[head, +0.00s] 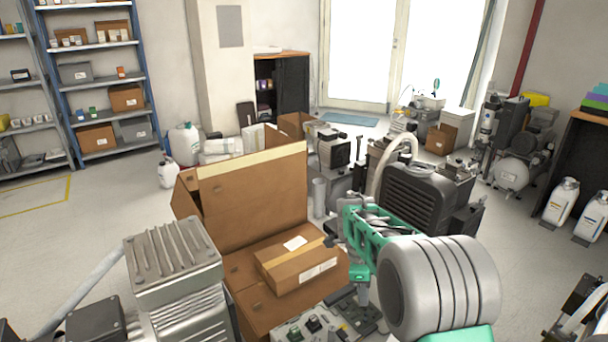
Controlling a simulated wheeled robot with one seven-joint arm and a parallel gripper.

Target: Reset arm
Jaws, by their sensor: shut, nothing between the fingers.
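My arm reaches in from the lower right of the head view, with a grey ribbed joint cover and green links. My gripper (361,286) is at the far end of the green part, small and partly hidden by my arm. It is shut and holds nothing. It is seen just right of a closed cardboard box (290,262); I cannot tell its exact height above the things below.
The closed box sits by a large open carton (252,194). A grey finned motor (175,255) stands at the lower left. A black ribbed compressor (420,195) stands behind my arm. White jugs (560,200) stand at right. Open floor (90,230) lies at left.

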